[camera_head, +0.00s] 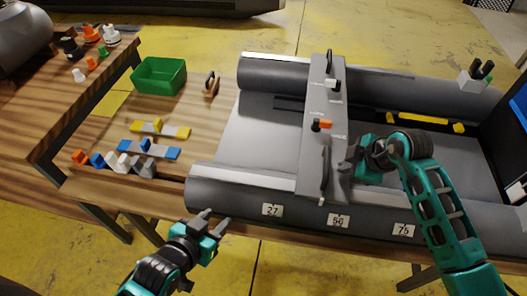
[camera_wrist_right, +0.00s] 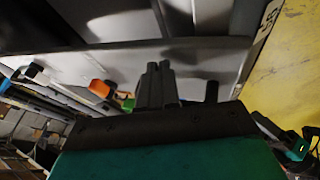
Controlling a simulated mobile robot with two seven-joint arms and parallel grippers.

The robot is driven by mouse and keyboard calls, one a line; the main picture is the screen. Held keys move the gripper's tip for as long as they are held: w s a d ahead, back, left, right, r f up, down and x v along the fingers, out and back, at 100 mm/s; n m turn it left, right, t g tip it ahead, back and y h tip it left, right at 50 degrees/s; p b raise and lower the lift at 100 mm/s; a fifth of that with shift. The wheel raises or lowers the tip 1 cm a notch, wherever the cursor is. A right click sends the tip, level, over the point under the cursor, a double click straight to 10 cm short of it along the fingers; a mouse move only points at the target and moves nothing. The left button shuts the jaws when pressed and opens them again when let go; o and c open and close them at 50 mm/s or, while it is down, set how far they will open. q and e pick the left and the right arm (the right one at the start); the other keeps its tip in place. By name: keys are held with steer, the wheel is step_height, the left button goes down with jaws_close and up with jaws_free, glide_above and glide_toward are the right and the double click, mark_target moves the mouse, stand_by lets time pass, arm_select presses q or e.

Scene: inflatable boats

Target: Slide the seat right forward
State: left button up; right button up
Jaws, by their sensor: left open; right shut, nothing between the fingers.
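The seat (camera_head: 312,140) is a grey board lying across the boat (camera_head: 240,195) from tube to tube. It has a dark handle at its far end (camera_head: 329,62) and another at its near end (camera_head: 325,170). Its near end lies above the label 50. My right gripper (camera_head: 349,168) is shut and empty, just right of the seat's near end; I cannot tell whether it touches. In the right wrist view the shut fingers (camera_wrist_right: 160,75) point at a grey surface. My left gripper (camera_head: 222,224) is open and empty in front of the near tube, left of the seat.
The seat carries a white-black knob (camera_head: 333,84) and an orange knob (camera_head: 322,124). Labels (camera_head: 271,210) line the near tube. A yellow bar (camera_head: 425,120) is inside the boat to the right. A green bin (camera_head: 158,77) and coloured parts (camera_head: 150,150) lie on the wooden table at left.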

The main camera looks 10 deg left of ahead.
mark_target(299, 169)
steer(key=shift+s+a+f, duration=0.15)
steer(key=shift+a, duration=1.7)
steer(key=shift+s+a+f, duration=0.1)
steer(key=shift+a+f, duration=0.1)
steer(key=shift+a, duration=1.65)
steer(key=shift+s+a+f, duration=0.15)
steer(key=shift+a, duration=1.7)
steer(key=shift+a+b, duration=0.3)
steer(key=shift+a, duration=1.2)
steer(key=shift+a+b, duration=0.8)
steer(key=shift+a, duration=2)
steer(key=shift+d+r+p, duration=0.1)
steer(key=shift+d+p, duration=0.6)
steer(key=shift+d, duration=0.35)
step_height(299, 169, up, 9)
steer(key=shift+w+a+r+p, duration=0.15)
steer(key=shift+a+r+p, duration=0.1)
steer(key=shift+p, duration=0.15)
